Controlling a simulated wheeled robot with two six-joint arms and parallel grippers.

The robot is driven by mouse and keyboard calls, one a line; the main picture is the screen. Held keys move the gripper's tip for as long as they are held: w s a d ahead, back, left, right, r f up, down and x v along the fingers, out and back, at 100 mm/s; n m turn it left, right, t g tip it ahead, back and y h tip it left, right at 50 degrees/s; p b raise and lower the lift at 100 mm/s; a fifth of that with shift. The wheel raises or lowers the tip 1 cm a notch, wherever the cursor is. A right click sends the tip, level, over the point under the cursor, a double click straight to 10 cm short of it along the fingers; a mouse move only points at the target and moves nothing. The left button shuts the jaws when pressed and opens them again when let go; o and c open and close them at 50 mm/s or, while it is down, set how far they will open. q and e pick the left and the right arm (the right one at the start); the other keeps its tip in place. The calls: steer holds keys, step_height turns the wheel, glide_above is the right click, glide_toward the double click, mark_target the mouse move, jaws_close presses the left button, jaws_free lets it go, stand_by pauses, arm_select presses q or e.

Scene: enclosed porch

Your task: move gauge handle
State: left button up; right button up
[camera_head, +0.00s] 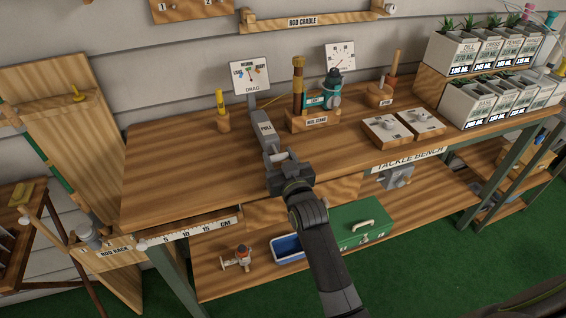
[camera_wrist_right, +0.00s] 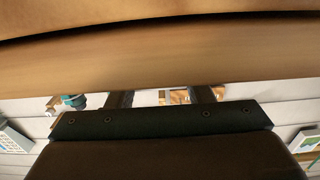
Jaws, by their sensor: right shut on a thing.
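The drag gauge (camera_head: 250,77) is a white dial card marked DRAG, standing at the back of the tackle bench. Its needle is too small to read surely. A grey handle marked PULL (camera_head: 266,128) reaches forward from below the dial over the bench top. My right gripper (camera_head: 279,160) is shut on the near end of the handle, and its jaws partly hide that end. In the right wrist view the gripper's fingers (camera_wrist_right: 162,97) show only in part, below a close wooden surface, and the handle cannot be made out. My left gripper is not in view.
The tackle bench (camera_head: 165,185) has a reel stand (camera_head: 314,122) right of the handle and a yellow-topped peg (camera_head: 222,112) left of it. White boxes (camera_head: 385,130) and seed planters (camera_head: 480,100) stand farther right. A green tackle box (camera_head: 360,222) sits on the lower shelf.

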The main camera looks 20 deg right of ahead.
steer(key=shift+w, duration=1.1)
steer(key=shift+r, duration=0.15)
steer(key=o, duration=1.1)
steer(key=shift+o, duration=1.4)
steer(key=shift+w, duration=0.2)
steer(key=shift+s, duration=0.2)
